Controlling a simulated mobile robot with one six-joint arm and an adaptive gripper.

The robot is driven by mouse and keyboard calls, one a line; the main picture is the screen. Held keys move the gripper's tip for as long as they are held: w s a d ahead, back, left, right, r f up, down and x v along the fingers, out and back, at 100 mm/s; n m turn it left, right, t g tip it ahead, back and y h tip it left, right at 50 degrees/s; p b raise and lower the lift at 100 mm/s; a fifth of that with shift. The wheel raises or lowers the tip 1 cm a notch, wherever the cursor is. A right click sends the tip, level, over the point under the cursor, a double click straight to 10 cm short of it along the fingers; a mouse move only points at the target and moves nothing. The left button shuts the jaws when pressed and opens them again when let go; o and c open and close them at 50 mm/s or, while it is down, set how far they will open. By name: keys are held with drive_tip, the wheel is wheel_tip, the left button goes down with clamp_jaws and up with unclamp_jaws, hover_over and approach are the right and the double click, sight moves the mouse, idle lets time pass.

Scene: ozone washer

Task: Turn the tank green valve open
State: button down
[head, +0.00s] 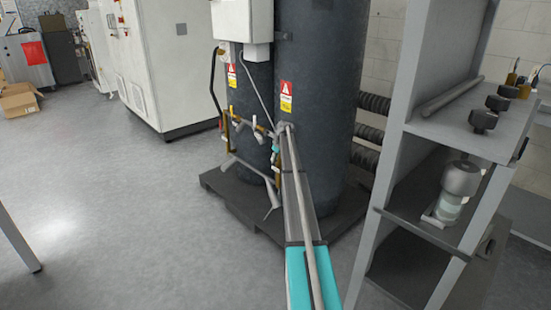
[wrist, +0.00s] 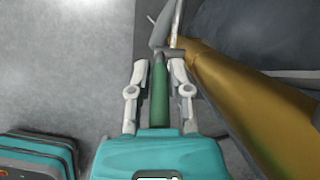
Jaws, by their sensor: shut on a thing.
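The green valve handle (wrist: 160,95) lies lengthwise between the fingers of my gripper (wrist: 159,70) in the wrist view. My gripper is shut on it, with one pale finger on each side. The handle's far end meets a grey metal fitting beside a thick brass pipe (wrist: 235,95). In the head view my arm reaches to the pipework at the front of the dark tank (head: 315,70). The green handle cannot be made out there, and my arm covers part of the pipework.
A second dark tank (head: 250,95) stands to the left on the same dark pallet (head: 225,188). A grey shelf rack (head: 398,150) with black knobs stands close on the right. A white cabinet (head: 170,60) is at the back left. The floor at left is mostly clear.

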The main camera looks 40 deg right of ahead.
drive_tip(key=shift+s+d, duration=0.1)
drive_tip(key=shift+s, duration=0.15)
drive_tip(key=c, duration=0.8)
unclamp_jaws()
drive_tip(key=shift+r, duration=0.1)
drive_tip(key=shift+o, duration=1.2)
drive_tip(key=shift+w, duration=0.15)
